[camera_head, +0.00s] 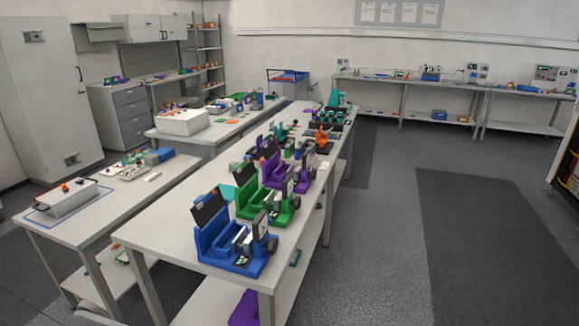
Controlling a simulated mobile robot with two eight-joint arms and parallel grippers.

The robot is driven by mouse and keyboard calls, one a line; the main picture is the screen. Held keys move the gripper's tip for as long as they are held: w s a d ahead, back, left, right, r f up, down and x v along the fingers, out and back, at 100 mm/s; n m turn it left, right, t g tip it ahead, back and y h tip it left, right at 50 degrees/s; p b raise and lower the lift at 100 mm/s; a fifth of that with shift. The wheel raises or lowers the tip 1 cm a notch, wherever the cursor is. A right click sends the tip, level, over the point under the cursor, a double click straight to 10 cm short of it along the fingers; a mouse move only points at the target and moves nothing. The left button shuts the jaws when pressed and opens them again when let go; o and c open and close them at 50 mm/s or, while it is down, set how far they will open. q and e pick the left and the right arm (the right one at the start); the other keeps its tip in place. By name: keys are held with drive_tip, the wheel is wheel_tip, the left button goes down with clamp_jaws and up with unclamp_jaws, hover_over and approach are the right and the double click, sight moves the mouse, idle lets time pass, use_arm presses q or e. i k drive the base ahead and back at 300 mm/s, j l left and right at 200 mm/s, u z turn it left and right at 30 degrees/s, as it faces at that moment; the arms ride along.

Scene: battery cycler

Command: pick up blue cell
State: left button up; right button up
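I cannot make out a blue cell for certain in the head view. A blue cycler device (212,247) stands at the near end of the long middle table, with a dark tilted panel and a grey part in its cradle. A green device (248,207) and a purple device (272,180) stand in a row behind it. A small blue upright object (260,101) is on the table behind, too small to identify. Neither of my grippers is in view.
The long middle table (180,240) has a bare near-left corner. A left table (75,228) carries a white box (66,200) and a blue item (165,154). Grey floor (385,230) is free on the right. Benches (420,84) line the back wall.

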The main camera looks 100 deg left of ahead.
sight(298, 154)
drive_tip(key=j+u, duration=0.2)
drive_tip(key=u, duration=1.5)
drive_tip(key=i+u, duration=0.2)
drive_tip(key=u, duration=0.2)
drive_tip(key=i+u, duration=0.15)
drive_tip(key=u, duration=0.2)
drive_tip(key=i+u, duration=0.2)
drive_tip(key=u, duration=0.2)
drive_tip(key=i+l+u, duration=0.15)
drive_tip(key=u, duration=0.2)
drive_tip(key=i+l+u, duration=0.2)
drive_tip(key=i+l, duration=0.2)
drive_tip(key=i+l+u, duration=0.2)
drive_tip(key=i+l, duration=0.15)
drive_tip(key=l, duration=0.2)
drive_tip(key=i+l, duration=0.15)
drive_tip(key=i, duration=0.3)
drive_tip(key=i+l, duration=0.1)
drive_tip(key=i, duration=0.3)
